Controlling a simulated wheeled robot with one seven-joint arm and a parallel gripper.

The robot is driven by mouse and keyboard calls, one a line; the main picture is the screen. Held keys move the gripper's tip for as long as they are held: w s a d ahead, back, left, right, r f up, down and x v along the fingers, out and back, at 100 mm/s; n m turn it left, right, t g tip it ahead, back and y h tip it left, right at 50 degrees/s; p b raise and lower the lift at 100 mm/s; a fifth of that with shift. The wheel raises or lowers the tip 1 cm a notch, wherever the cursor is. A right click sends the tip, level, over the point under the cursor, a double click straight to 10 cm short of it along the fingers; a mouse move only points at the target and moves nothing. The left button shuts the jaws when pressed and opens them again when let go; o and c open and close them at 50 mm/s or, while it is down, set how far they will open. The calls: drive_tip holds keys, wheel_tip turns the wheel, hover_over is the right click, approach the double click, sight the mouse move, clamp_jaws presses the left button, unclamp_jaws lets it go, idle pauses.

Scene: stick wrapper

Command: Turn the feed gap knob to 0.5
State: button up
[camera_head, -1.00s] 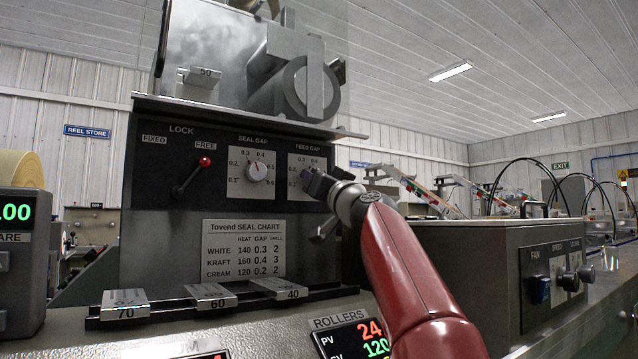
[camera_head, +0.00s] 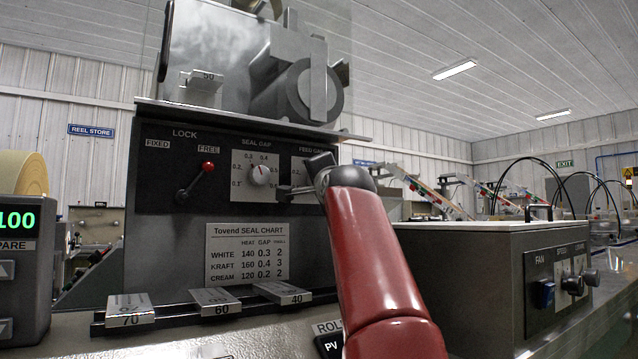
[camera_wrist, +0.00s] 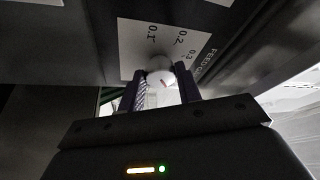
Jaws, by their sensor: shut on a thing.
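The feed gap dial plate (camera_head: 298,165) is on the dark machine front, right of the seal gap dial. In the head view my gripper (camera_head: 308,178) is in front of it, and the gripper and my red arm hide the feed gap knob and most of its scale. In the wrist view the pale round feed gap knob (camera_wrist: 160,76) sits between the two fingers of my gripper (camera_wrist: 161,86), which are shut on it. The plate (camera_wrist: 140,45) shows 0.1, 0.2 and 0.3; the exact setting cannot be read.
The seal gap knob (camera_head: 262,175) is close on the left. The lock lever (camera_head: 196,182) with a red ball tilts toward FREE. A metal ledge (camera_head: 240,118) overhangs the panel. A grey fan and speed box (camera_head: 470,270) stands to the right.

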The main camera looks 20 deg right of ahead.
drive_tip(key=shift+r+m+g+h, duration=0.1)
drive_tip(key=shift+m+g+h, duration=0.3)
drive_tip(key=shift+m, duration=0.7)
drive_tip(key=o, duration=1)
drive_tip(key=r+b+v, duration=0.1)
drive_tip(key=b+v, duration=0.3)
drive_tip(key=v, duration=0.3)
drive_tip(key=shift+s+f, duration=0.4)
drive_tip(key=shift+f, duration=0.05)
